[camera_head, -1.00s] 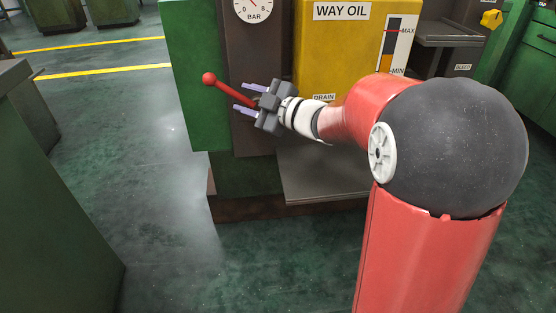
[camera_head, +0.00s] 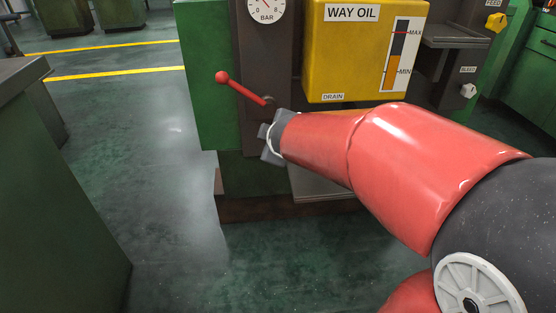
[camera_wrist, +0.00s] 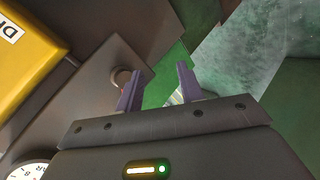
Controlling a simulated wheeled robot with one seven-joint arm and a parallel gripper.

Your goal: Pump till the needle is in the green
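The pump lever (camera_head: 245,89) has a red ball knob (camera_head: 222,77) and slants up and left from its pivot on a dark column. The pressure gauge (camera_head: 266,9) sits higher on the column, cut by the picture's top edge; its needle and any green zone are too small to read. Part of the gauge (camera_wrist: 30,171) also shows in the wrist view. My gripper (camera_wrist: 160,75) is open with nothing between its purple fingers. A round boss (camera_wrist: 121,76) shows beside the left finger. In the head view my arm hides the fingers; the gripper body is just below the lever's pivot.
A yellow way oil tank (camera_head: 340,70) stands right of the column, with a level strip. A yellow feed knob (camera_head: 496,22) and a white bleed knob (camera_head: 468,90) are farther right. A green cabinet (camera_head: 60,200) stands at left. The floor between is clear.

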